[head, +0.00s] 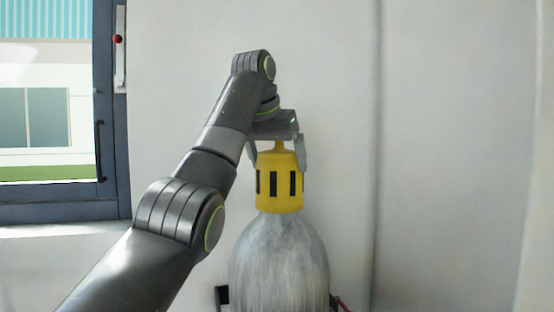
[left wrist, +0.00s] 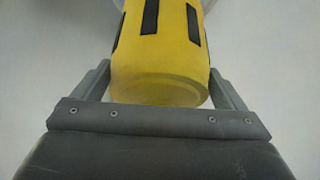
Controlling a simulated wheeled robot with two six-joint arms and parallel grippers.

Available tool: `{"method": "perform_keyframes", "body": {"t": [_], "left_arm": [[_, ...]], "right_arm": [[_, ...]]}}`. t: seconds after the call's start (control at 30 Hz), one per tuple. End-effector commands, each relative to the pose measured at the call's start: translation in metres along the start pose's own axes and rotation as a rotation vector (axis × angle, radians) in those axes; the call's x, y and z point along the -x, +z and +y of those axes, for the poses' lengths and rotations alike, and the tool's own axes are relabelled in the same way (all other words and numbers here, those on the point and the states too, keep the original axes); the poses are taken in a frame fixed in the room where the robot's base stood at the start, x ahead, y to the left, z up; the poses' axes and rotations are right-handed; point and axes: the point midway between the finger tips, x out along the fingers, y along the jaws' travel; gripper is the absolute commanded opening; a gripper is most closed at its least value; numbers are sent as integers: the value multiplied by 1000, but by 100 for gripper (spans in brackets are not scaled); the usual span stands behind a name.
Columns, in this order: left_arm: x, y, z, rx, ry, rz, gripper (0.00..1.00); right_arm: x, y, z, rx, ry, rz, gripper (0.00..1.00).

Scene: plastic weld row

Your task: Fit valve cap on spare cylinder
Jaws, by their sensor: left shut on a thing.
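The spare cylinder (head: 280,262) is grey and stands upright in the lower middle of the head view. The yellow valve cap (head: 279,184), with dark slots, sits upright at the cylinder's neck. My left gripper (head: 278,160) comes from above, its fingers on both sides of the cap's upper part. In the left wrist view the cap (left wrist: 160,60) fills the space between the two fingers, and my left gripper (left wrist: 160,90) is shut on it. A pale rounded edge shows behind the cap there. The cap hides the cylinder's valve. My right gripper is not in view.
A plain pale wall (head: 450,150) stands behind the cylinder. A dark-framed window (head: 105,130) is at the left. A dark bracket piece (head: 222,296) shows beside the cylinder's lower left.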

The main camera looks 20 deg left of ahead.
Motion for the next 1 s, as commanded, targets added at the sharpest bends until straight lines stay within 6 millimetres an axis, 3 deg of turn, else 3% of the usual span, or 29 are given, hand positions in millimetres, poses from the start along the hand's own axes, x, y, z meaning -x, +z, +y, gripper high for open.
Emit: {"method": "perform_keyframes", "body": {"t": [0.03, 0.07, 0.1, 0.37, 0.57, 0.67, 1.0], "left_arm": [[1, 0, 0, 0, 0, 2, 64], [1, 0, 0, 0, 0, 2, 94], [1, 0, 0, 0, 0, 2, 99], [1, 0, 0, 0, 0, 0, 100], [16, 0, 0, 0, -1, 2, 100], [31, 0, 0, 1, 0, 3, 100], [121, -2, 0, 0, 0, 2, 100]], "right_arm": [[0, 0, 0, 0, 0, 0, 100], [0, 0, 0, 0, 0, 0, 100], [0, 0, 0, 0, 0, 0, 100], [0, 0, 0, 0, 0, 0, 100], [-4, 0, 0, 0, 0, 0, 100], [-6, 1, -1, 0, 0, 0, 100], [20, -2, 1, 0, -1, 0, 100]]}}
